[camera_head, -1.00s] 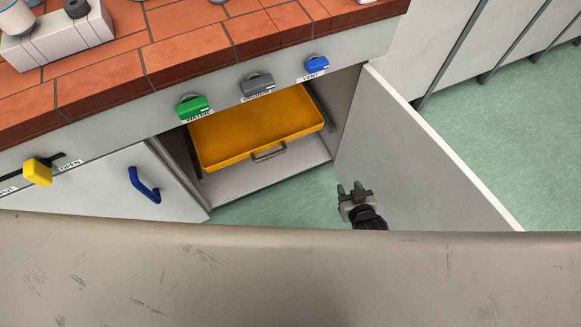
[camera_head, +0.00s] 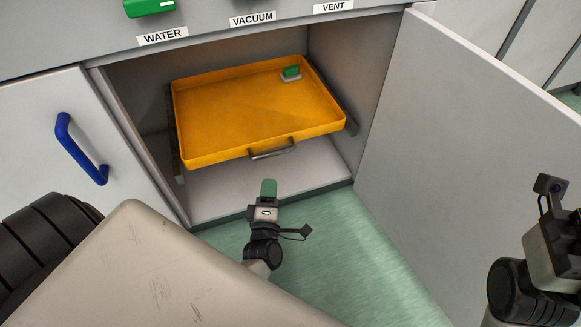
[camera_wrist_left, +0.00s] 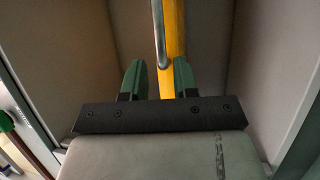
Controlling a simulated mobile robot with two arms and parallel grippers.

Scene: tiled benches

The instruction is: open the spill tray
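The spill tray (camera_head: 250,110) is a shallow orange tray on dark side rails inside the open cabinet. It has a grey bar handle (camera_head: 271,150) on its front wall. My left gripper (camera_head: 268,188) is in front of the cabinet, below and short of the handle in the head view. In the left wrist view its two green fingers (camera_wrist_left: 159,80) are apart with nothing held. The tray's orange edge (camera_wrist_left: 176,40) and the handle (camera_wrist_left: 158,35) show ahead, in line with the gap. My right wrist is at the right edge of the head view; its fingertips are out of view.
A small green-topped block (camera_head: 291,73) lies in the tray's back right corner. The open cabinet door (camera_head: 460,150) stands to the right. A closed door with a blue handle (camera_head: 80,150) is on the left. Green floor (camera_head: 350,260) is free in front.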

